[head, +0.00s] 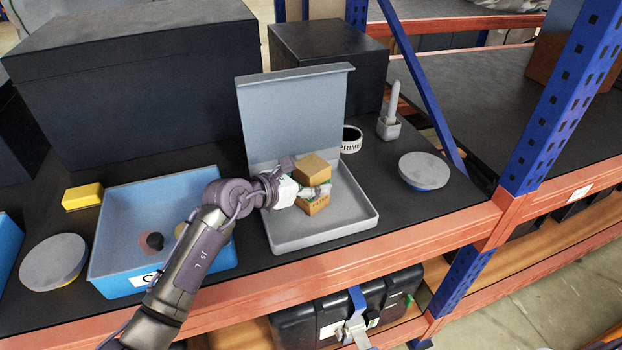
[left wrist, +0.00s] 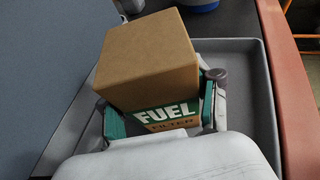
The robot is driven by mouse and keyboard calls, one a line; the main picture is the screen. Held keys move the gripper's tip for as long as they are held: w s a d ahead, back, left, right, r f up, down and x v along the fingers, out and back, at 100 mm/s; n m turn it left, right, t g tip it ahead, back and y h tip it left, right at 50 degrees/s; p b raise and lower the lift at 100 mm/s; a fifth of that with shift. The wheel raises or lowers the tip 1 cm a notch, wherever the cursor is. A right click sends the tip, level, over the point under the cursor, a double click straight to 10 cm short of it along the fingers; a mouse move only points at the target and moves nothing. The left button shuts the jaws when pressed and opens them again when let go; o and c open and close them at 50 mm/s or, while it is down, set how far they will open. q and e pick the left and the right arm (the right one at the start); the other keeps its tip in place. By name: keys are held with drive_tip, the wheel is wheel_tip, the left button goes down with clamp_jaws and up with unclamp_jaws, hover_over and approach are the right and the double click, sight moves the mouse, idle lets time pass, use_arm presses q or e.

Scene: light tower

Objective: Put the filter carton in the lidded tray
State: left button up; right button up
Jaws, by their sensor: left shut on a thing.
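The filter carton (head: 313,171) is a small brown box with a green band. In the left wrist view the carton (left wrist: 148,62) shows the words FUEL FILTER. My left gripper (head: 318,191) is shut on it, with a finger on each side; the fingers also show in the left wrist view (left wrist: 160,112). The lidded tray (head: 290,241) is grey, with its lid (head: 293,112) standing open at the back. The carton is over the tray's inside; I cannot tell whether it touches the floor of the tray. My right gripper is not in view.
A blue bin (head: 119,286) with small items stands left of the tray. A yellow block (head: 82,196) and a grey round lidded tub (head: 53,262) lie further left. Right of the tray are a tape roll (head: 351,139), a small holder (head: 388,128) and another round tub (head: 424,171). An orange shelf beam (head: 420,246) edges the front.

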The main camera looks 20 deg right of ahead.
use_arm(q)
drive_tip(key=shift+f, duration=0.15)
drive_tip(key=o, duration=1.3)
drive_tip(key=shift+o, duration=0.2)
drive_tip(key=shift+a+r, duration=0.1)
drive_tip(key=shift+r, duration=0.1)
drive_tip(key=b+v, duration=0.2)
drive_tip(key=v, duration=1)
drive_tip(key=shift+r, duration=0.1)
